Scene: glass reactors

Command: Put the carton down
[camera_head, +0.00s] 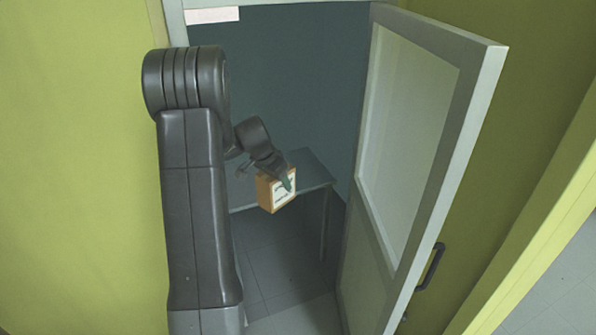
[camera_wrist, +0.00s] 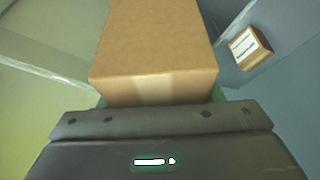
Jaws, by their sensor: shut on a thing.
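The carton (camera_head: 265,194) is an orange-brown box with a white label on one side. It is in the doorway in the head view, tilted, in front of the table's near edge. In the wrist view the carton (camera_wrist: 156,45) is large and plain brown, with a paler tape strip, directly before my gripper. My gripper (camera_head: 287,183) is shut on it, with a green finger across its label. In the wrist view only slivers of green finger show beside the box. The carton's underside is hidden, and I cannot tell its height over the table.
A grey table (camera_head: 313,176) stands inside the doorway; its visible top is bare. A second, labelled carton (camera_wrist: 251,49) shows at the right in the wrist view; I cannot make it out in the head view. A windowed door (camera_head: 408,150) stands open at the right, close to my arm.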

